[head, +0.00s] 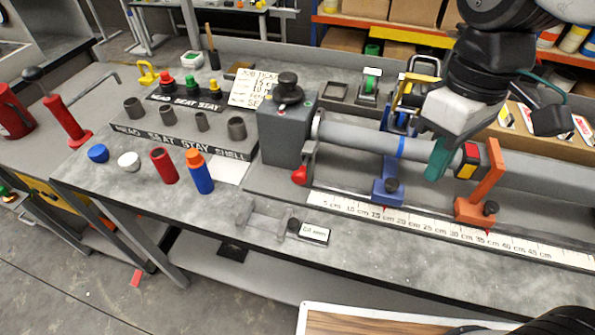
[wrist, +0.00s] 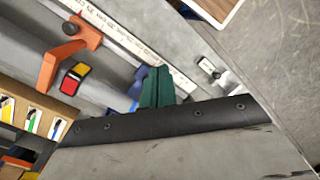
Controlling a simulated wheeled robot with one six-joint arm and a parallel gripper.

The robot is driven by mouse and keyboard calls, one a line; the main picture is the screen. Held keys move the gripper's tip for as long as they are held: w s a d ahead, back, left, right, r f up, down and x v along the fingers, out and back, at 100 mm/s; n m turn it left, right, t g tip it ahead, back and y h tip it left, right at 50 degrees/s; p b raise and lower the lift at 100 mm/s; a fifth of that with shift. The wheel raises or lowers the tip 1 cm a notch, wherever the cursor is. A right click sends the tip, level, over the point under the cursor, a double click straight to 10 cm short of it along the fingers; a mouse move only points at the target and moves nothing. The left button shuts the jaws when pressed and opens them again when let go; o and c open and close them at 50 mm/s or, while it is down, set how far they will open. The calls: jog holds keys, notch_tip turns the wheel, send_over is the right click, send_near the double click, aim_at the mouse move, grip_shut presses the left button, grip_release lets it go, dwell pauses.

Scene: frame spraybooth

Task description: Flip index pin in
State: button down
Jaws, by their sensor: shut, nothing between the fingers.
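A grey block (head: 283,135) stands at the left end of a long grey tube (head: 360,137). A lever with a red knob (head: 300,175) hangs down at its front right; it may be the index pin, but I cannot tell for sure. A black knob (head: 287,87) sits on top of the block. My gripper (head: 436,162) has teal fingers, shut and empty, in front of the tube between the blue stop and the orange stop. In the wrist view my gripper (wrist: 157,88) shows the fingers together, hiding part of the tube.
A blue stop (head: 388,188) and an orange stop (head: 482,193) stand along a white ruler (head: 440,228). A red-and-yellow block (head: 467,160) sits by the tube. Coloured cylinders, including a blue-and-orange one (head: 200,175), stand left. The bench front is mostly clear.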

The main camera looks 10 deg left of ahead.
jog(key=w+a+n+g, duration=0.1)
jog(key=a+n, duration=0.9)
jog(key=a, duration=0.1)
jog(key=n+g, duration=0.1)
jog(key=n, duration=1.3)
send_over(297, 181)
jog(key=s, duration=0.1)
jog(key=shift+s+d+r+n, duration=0.1)
jog(key=shift+s+r+n, duration=0.1)
jog(key=shift+n, duration=0.35)
jog(key=shift+s+r+n, duration=0.1)
jog(key=shift+r+n, duration=0.1)
jog(key=shift+n, duration=0.35)
jog(key=x, duration=1)
jog(key=shift+s, duration=0.2)
jog(key=w, duration=0.2)
jog(key=shift+w+d, duration=0.1)
jog(key=shift+w, duration=0.95)
jog(key=shift+w+r, duration=0.1)
